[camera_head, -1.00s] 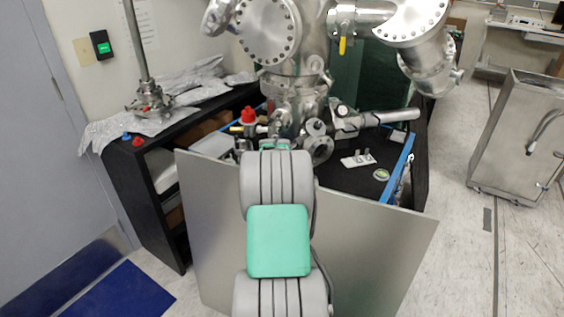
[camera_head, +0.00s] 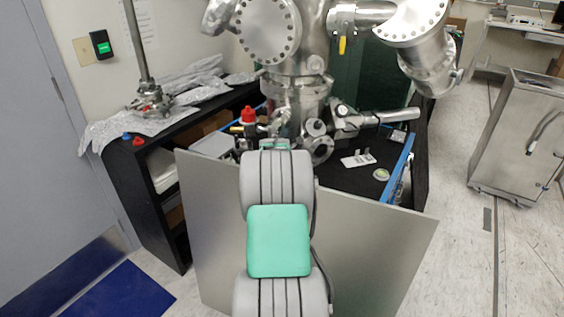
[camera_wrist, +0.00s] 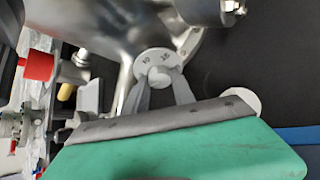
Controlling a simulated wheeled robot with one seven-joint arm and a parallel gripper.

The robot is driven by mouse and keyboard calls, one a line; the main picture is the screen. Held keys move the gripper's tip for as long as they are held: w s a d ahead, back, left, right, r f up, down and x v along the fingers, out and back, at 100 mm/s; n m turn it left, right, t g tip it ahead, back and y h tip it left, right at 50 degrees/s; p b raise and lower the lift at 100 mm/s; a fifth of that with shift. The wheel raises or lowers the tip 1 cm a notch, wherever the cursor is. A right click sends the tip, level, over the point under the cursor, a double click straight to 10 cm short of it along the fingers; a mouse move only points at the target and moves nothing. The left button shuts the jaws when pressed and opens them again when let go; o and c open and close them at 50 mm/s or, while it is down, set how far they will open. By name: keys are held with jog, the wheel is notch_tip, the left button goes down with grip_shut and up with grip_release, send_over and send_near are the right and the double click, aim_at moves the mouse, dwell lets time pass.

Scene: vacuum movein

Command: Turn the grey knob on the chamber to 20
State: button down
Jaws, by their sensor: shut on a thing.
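The grey knob (camera_wrist: 160,74) sits in the middle of a round pale dial (camera_wrist: 144,66) on the metal chamber (camera_wrist: 125,22) in the wrist view. Printed numbers show above the knob. In the head view the chamber (camera_head: 300,92) stands behind my arm. My arm hides the knob and most of my gripper there.
A red cap (camera_wrist: 37,66) and metal fittings (camera_wrist: 82,57) lie left of the dial in the wrist view. In the head view, a silver panel (camera_head: 375,240) stands before the bench, and a metal arm (camera_head: 385,117) juts right from the chamber.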

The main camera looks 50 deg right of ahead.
jog(key=shift+f+m+b, duration=0.4)
jog(key=shift+m+b, duration=0.1)
jog(key=shift+b, duration=0.75)
jog(key=shift+s+f+m+t+b, duration=0.1)
jog(key=shift+m+t+b, duration=0.35)
jog(key=shift+b, duration=0.5)
jog(key=shift+r+m+t+b, duration=0.2)
jog(key=shift+m+t+b, duration=0.15)
jog(key=shift+m+b, duration=0.5)
jog(key=shift+r, duration=0.25)
jog(key=c, duration=1.1)
grip_release()
jog(key=shift+o, duration=0.2)
